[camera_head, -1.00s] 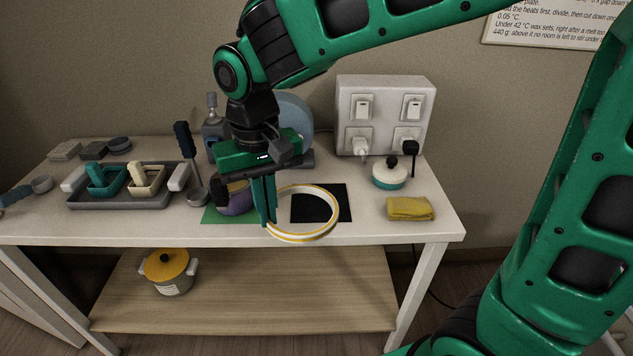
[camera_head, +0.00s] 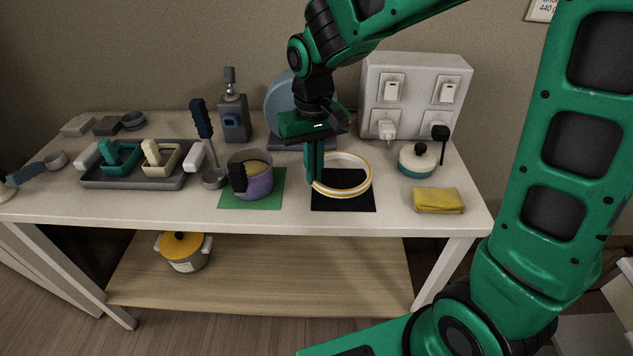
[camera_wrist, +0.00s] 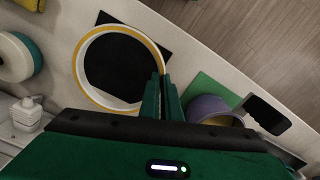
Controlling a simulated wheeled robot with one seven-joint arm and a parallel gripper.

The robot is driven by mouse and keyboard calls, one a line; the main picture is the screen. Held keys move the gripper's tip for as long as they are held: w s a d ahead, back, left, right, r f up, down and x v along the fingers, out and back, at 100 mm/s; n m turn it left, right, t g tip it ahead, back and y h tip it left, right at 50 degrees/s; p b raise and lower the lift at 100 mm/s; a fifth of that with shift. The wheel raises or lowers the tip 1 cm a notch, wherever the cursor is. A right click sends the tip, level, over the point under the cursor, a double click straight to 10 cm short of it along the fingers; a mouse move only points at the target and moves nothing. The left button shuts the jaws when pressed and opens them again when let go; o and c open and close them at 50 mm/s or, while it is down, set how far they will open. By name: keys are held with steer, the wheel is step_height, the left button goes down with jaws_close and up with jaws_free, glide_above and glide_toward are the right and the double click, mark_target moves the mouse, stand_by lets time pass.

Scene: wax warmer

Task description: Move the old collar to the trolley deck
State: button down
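The collar is a white ring with a yellow edge (camera_head: 343,192). It is in the head view over the black mat, and it also shows in the wrist view (camera_wrist: 84,50). My gripper (camera_head: 316,183) points down at the ring's left side. Its green fingers (camera_wrist: 163,98) are close together on the ring's rim, so it looks shut on the collar. The ring appears held slightly above the mat, though the exact gap is hard to tell. The trolley deck cannot be made out for certain; a pale surface (camera_head: 600,335) shows at the lower right, partly behind my arm.
A purple pot (camera_head: 258,184) stands on a green mat just left of the ring. A lidded white-and-teal pot (camera_head: 417,160) and a yellow cloth (camera_head: 438,200) lie to the right. The black mat (camera_head: 343,204) is under the ring. A socket box (camera_head: 416,95) stands behind.

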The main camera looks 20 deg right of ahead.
mark_target(317, 194)
steer(key=shift+w+d+f, duration=0.4)
steer(key=shift+d+f, duration=0.05)
steer(key=shift+d, duration=0.15)
steer(key=shift+f, duration=2.05)
steer(key=shift+f, duration=0.1)
steer(key=c, duration=2)
jaws_free()
